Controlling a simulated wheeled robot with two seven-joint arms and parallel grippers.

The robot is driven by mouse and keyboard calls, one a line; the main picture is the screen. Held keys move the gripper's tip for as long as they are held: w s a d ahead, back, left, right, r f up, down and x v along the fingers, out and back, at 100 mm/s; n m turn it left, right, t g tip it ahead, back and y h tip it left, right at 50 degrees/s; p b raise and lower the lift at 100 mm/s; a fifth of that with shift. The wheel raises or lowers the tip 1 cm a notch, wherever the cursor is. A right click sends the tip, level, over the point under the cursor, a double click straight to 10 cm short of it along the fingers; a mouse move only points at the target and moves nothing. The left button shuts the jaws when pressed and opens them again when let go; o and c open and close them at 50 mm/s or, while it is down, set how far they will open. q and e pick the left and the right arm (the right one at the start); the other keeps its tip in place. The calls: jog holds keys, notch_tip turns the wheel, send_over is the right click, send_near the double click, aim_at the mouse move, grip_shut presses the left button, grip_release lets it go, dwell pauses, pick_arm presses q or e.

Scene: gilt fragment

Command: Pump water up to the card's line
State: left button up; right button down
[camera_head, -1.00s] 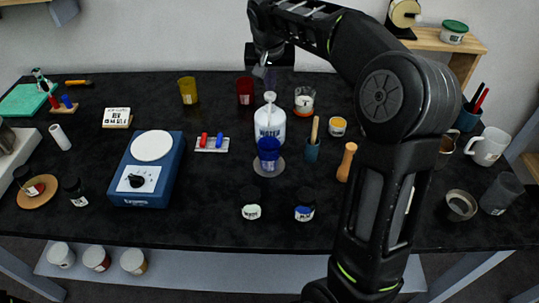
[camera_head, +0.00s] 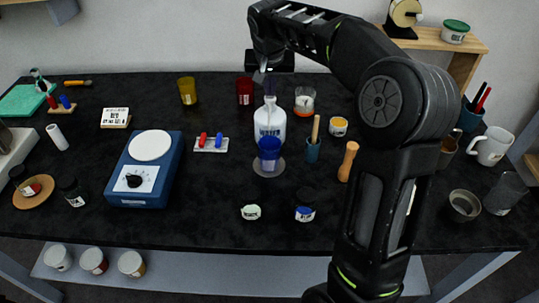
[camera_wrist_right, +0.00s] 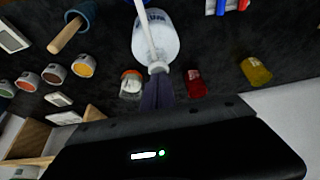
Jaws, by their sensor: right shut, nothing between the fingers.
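The white pump bottle (camera_head: 270,124) stands upright mid-table. It also shows in the right wrist view (camera_wrist_right: 156,38), with its pump head (camera_wrist_right: 158,68) and long spout. A translucent blue cup (camera_head: 269,150) stands in front of it on a grey round disc (camera_head: 269,172); its water level cannot be made out. The white card (camera_head: 115,116) stands at the back left, its print too small to read. My right gripper (camera_head: 268,88) is shut and empty, with its fingertips (camera_wrist_right: 158,85) at the top of the pump head, seemingly touching it. My left gripper is not in view.
A blue hotplate-like device (camera_head: 146,170) stands left of the bottle. A rack with red and blue pieces (camera_head: 211,144), a yellow cup (camera_head: 187,91), a red cup (camera_head: 245,92) and a tool pot (camera_head: 312,150) stand around it. My right arm hides part of the table's right side.

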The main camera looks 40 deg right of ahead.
jog(key=shift+r+p, duration=0.95)
jog(key=shift+r, duration=0.2)
jog(key=shift+r, duration=0.1)
notch_tip(320, 180, up, 6)
jog(key=p, duration=0.4)
jog(key=shift+p, duration=0.35)
